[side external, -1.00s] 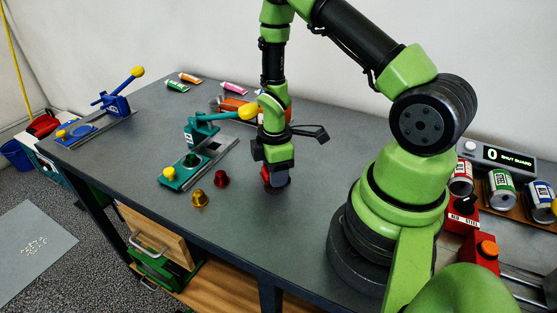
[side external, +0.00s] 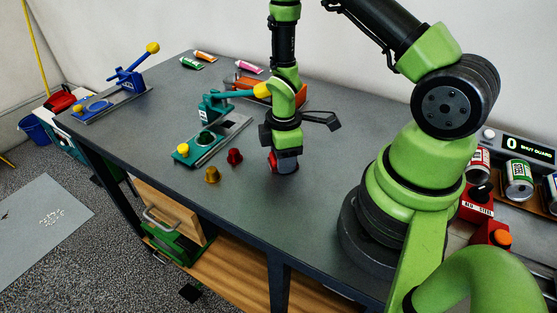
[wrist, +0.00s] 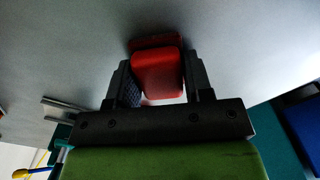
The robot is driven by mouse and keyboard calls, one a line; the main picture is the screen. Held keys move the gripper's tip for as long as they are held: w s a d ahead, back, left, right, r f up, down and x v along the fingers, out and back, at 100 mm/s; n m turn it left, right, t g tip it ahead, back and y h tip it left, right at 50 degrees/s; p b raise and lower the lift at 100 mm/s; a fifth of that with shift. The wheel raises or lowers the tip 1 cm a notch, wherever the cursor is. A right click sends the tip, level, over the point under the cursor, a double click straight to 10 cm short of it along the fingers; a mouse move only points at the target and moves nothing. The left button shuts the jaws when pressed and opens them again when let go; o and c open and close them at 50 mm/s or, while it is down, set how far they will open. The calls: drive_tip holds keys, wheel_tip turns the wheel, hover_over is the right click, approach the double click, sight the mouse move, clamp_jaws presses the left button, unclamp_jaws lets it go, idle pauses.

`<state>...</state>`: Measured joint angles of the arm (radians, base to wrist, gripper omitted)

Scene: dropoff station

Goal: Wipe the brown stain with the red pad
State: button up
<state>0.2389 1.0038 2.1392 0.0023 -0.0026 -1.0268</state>
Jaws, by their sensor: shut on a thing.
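My gripper (side external: 284,163) points down at the grey worktop, in front of my arm's base. It is shut on the red pad (side external: 273,161), which shows as a small red patch low between the jaws. In the wrist view the red pad (wrist: 157,74) sits between the two dark fingers of my gripper (wrist: 160,82), with a second red layer at its far edge. The pad is at or very near the worktop; I cannot tell if it touches.
An orange box (side external: 287,94) is behind. Cans (side external: 518,180) stand right. Worktop left of the cones is clear.

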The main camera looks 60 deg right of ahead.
sight(276, 175)
drive_tip(key=shift+d, duration=2)
drive_tip(key=shift+s+d, duration=0.2)
drive_tip(key=shift+s, duration=0.05)
drive_tip(key=shift+w+a, duration=0.1)
drive_tip(key=shift+a, duration=3.85)
drive_tip(key=shift+d, duration=3.95)
wheel_tip(276, 175, up, 8)
